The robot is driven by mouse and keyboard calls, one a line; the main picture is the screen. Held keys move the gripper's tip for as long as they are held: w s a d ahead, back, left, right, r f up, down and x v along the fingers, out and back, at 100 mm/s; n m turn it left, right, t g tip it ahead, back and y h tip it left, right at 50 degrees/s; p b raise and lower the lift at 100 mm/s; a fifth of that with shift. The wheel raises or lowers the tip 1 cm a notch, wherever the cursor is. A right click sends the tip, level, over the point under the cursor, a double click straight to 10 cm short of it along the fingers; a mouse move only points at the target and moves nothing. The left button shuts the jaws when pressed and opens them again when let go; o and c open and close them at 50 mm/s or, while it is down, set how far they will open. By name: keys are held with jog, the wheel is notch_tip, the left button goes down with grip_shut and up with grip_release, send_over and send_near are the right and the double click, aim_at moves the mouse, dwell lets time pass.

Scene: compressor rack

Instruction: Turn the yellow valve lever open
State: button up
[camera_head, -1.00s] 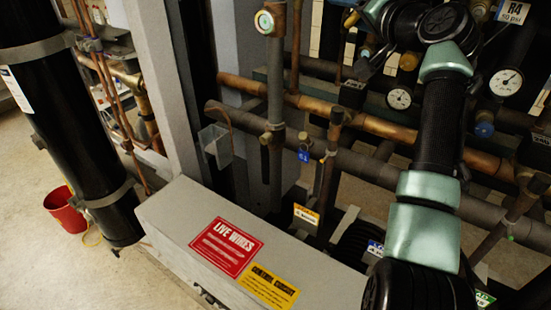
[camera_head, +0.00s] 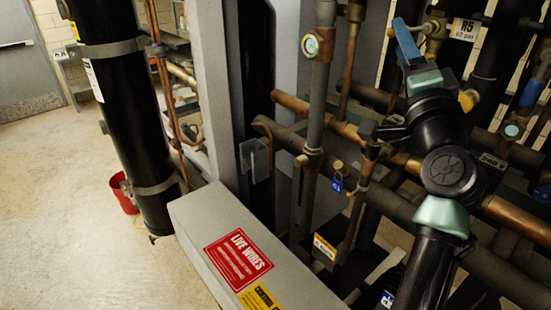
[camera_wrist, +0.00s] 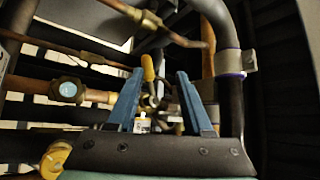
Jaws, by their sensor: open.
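A yellow valve lever (camera_wrist: 148,68) stands nearly upright in the wrist view, on brass valve parts beyond the fingers. My gripper (camera_wrist: 160,75) has two blue fingers, spread apart, with the lever's yellow handle appearing between their tips, nearer the left one. I see no contact, and the depth gap is hard to judge. In the head view my gripper (camera_head: 406,42) is at the upper right among the pipes, seen from behind. The lever between its fingers cannot be made out there.
Another yellow part (camera_wrist: 55,158) is at the wrist view's lower left, near a pipe with a round sight glass (camera_wrist: 68,90). A dark bent pipe (camera_wrist: 231,75) stands to the right. A grey box (camera_head: 215,235) lies low; open floor (camera_head: 70,220) is at left.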

jog(key=s+d+f+b, duration=0.1)
jog(key=s+f, duration=0.2)
jog(key=s, duration=0.2)
jog(key=a+f+n+g+y, duration=0.1)
jog(key=a+f+n, duration=0.15)
jog(key=a, duration=0.25)
jog(key=a+f+n+g+y+b, duration=0.1)
jog(key=a+n, duration=0.2)
jog(key=a, duration=0.1)
jog(key=a+f+n+g+y, duration=0.1)
jog(key=a+f+n, duration=0.15)
jog(key=a, duration=0.25)
jog(key=s+a+f+n+t+h+b, duration=0.2)
jog(key=s+a+f+n+b, duration=0.2)
jog(key=s+b, duration=0.4)
jog(key=shift+a+n+b, duration=0.5)
jog(key=shift+a+b, duration=0.85)
jog(key=shift+b, duration=0.65)
